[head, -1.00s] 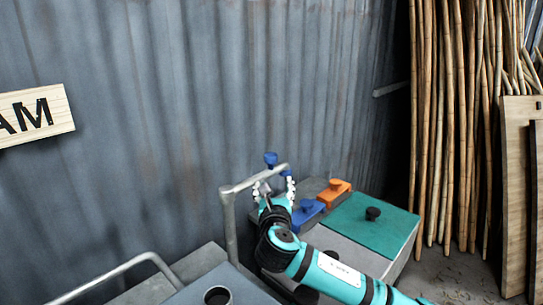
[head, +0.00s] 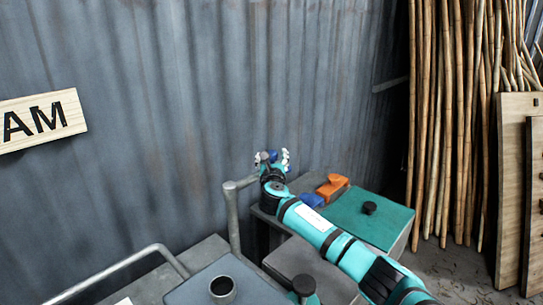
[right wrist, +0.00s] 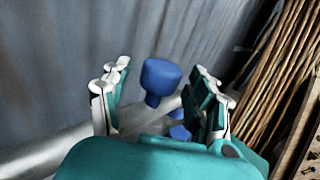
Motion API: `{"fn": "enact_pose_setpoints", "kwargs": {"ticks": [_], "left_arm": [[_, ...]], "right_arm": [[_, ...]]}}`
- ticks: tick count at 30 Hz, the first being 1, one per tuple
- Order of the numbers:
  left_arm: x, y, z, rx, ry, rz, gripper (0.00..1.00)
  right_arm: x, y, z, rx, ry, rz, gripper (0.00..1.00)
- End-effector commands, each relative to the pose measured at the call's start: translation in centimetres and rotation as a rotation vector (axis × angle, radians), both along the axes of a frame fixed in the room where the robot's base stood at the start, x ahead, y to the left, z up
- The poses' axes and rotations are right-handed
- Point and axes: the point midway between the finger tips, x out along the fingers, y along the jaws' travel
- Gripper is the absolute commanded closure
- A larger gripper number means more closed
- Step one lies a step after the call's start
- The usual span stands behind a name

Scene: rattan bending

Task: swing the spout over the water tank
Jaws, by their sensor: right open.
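The spout (head: 233,215) is a grey metal pipe that stands upright and bends to the right at its top. Its far end is hidden behind my right gripper (head: 271,158) in the head view. In the right wrist view, a blue knob (right wrist: 160,80) stands between the fingers of my right gripper (right wrist: 160,95), which are open and apart from it. The pipe (right wrist: 45,150) runs below the knob. I cannot tell for sure which box is the water tank; a grey top with a round collar (head: 222,288) is at the bottom. My left gripper is not in view.
A teal lid (head: 355,222) with a black knob, an orange handle (head: 332,186) and a blue handle (head: 311,201) lie right of the spout. A metal rail (head: 125,270) is at lower left. The corrugated wall (head: 200,90) rises behind; bamboo poles (head: 455,120) lean at right.

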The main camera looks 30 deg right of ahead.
Motion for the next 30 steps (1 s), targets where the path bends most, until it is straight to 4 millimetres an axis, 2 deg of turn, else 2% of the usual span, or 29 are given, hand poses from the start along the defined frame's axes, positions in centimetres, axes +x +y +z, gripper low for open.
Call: {"fn": "enact_pose_setpoints", "kwargs": {"ticks": [1, 5, 14, 21, 27, 28, 30], "left_arm": [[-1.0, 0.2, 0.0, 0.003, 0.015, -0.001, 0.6], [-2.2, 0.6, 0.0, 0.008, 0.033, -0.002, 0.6], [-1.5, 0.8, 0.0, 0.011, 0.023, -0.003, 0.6], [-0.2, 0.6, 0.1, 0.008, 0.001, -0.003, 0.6], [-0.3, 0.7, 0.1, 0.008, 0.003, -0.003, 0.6], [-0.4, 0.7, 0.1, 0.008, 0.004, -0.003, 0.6], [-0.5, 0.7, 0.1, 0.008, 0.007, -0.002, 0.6]], "right_arm": [[0.3, -0.1, 0.0, 0.0, 0.001, 0.0, 0.39], [0.8, -0.3, 0.0, 0.002, 0.0, 0.001, 0.39], [0.9, -0.4, 0.0, 0.001, 0.0, 0.002, 0.39], [0.9, -0.4, 0.0, 0.0, 0.001, 0.001, 0.71], [0.9, -0.4, 0.0, 0.0, 0.001, 0.001, 0.97], [0.9, -0.4, 0.0, 0.0, 0.001, 0.001, 1.0], [0.9, -0.4, 0.0, 0.0, 0.001, 0.001, 1.0]]}}
